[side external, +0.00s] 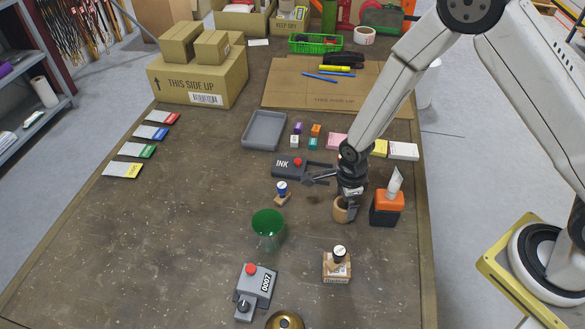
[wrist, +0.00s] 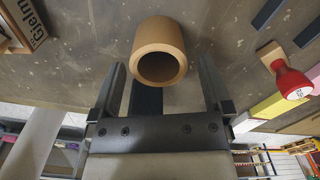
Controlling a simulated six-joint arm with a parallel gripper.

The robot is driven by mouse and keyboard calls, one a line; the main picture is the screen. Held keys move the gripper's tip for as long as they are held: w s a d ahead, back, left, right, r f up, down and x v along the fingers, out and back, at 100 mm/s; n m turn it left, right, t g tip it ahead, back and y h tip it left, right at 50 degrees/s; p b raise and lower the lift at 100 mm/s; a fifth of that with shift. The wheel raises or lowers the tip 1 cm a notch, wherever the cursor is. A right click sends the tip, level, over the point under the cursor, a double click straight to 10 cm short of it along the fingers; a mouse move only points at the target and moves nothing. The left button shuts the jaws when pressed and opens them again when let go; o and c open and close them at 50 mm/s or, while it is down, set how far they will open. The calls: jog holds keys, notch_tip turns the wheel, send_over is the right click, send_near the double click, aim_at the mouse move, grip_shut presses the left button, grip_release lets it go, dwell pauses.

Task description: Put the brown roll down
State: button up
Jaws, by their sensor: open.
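The brown roll (side external: 340,212) is a short, thick-walled tan ring on the table, directly by my gripper (side external: 349,203) in the side view. In the wrist view the roll (wrist: 160,40) shows its round, hollow end toward the camera. The two dark fingers of my gripper (wrist: 162,66) are spread wide, one on each side of the roll's near end. Gaps show between each finger and the roll, so neither finger appears to touch it. In the side view my wrist and fingers partly cover the roll.
An orange-and-black tissue-like dispenser (side external: 387,206) stands close at the right. A grey ink box (side external: 290,167) lies behind.

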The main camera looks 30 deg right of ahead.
aim_at(344, 203)
jog(key=shift+a+f, duration=0.1)
jog(key=shift+f, duration=1.6)
jog(key=c, duration=1.3)
jog(key=shift+o, duration=0.2)
jog(key=shift+r, duration=0.15)
jog(key=shift+r, duration=4.85)
